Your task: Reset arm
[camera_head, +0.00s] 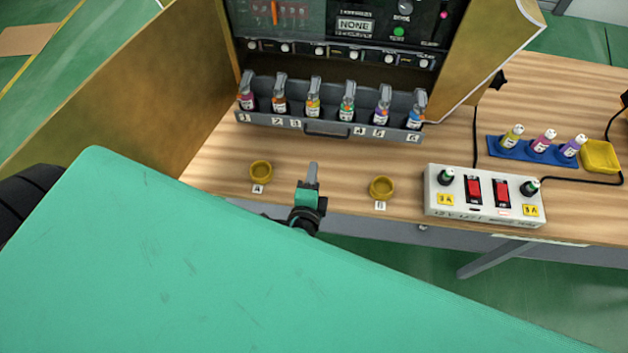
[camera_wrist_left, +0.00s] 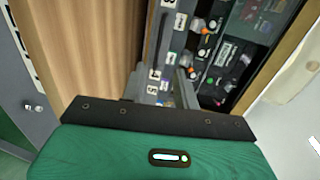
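My left gripper (camera_head: 313,172) hangs over the table's front part, between two yellow round holders marked A (camera_head: 260,172) and B (camera_head: 382,188). Its fingers show as one narrow grey piece with nothing visible between them, so it looks shut and empty. In the left wrist view its green and black body (camera_wrist_left: 155,150) fills the bottom, and the grey fingers (camera_wrist_left: 184,84) point toward the machine. My large teal arm cover hides the lower left of the head view. My right gripper is not in view.
The vending machine's tray (camera_head: 330,129) holds several numbered bottles behind the gripper. A white switch box (camera_head: 484,195) with red switches stands to the right. Beyond it are a blue rack (camera_head: 533,155) with three bottles and a yellow dish (camera_head: 601,156). Black cables cross the table's right side.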

